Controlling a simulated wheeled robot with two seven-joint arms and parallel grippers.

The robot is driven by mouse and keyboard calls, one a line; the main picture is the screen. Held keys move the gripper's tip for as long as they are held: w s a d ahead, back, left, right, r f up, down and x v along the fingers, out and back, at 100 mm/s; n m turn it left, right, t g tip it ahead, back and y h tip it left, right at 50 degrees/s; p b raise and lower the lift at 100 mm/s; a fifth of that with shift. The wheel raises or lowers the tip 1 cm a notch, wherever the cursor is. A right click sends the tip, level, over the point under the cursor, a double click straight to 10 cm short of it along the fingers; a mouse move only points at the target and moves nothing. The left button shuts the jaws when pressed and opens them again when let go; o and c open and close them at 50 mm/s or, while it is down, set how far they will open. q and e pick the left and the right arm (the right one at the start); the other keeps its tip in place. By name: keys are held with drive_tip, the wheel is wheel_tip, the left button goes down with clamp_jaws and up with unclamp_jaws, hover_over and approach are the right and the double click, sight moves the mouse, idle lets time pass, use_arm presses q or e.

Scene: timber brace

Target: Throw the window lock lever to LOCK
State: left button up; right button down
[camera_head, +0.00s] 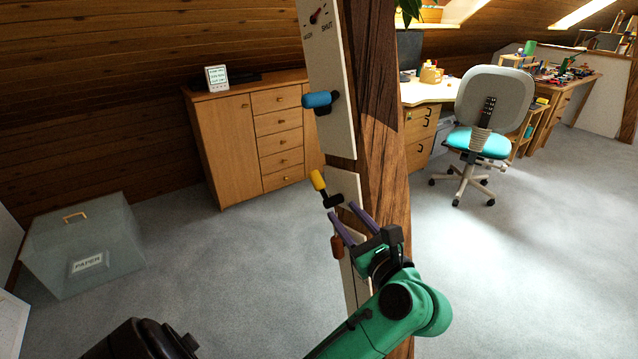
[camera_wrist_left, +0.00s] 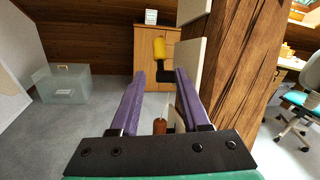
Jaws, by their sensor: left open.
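A white panel on the timber post carries a yellow-handled lever (camera_head: 318,181) on a black pivot; its handle points up and slightly left. A blue-handled lever (camera_head: 318,99) sits above it, and a red-brown handle (camera_head: 337,246) hangs below. No label reading LOCK is legible, so I cannot tell which is the window lock lever. My left gripper (camera_head: 342,211) is open with purple fingers, just below the yellow lever. In the left wrist view, the yellow handle (camera_wrist_left: 160,47) shows beyond and above the fingertips, and the red-brown handle (camera_wrist_left: 159,127) shows between the fingers. My right gripper is out of view.
The thick timber post (camera_head: 376,130) stands just right of the panels. A drawer cabinet (camera_head: 230,140), a clear paper box (camera_head: 85,250) and an office chair (camera_head: 490,110) stand farther back. Open carpet lies between.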

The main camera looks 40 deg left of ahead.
sight(321, 186)
use_arm(q)
drive_tip(key=p+x, duration=0.3)
drive_tip(key=x, duration=1.1)
drive_tip(key=shift+a, duration=0.25)
clamp_jaws()
drive_tip(key=shift+f, duration=0.1)
idle(0.4)
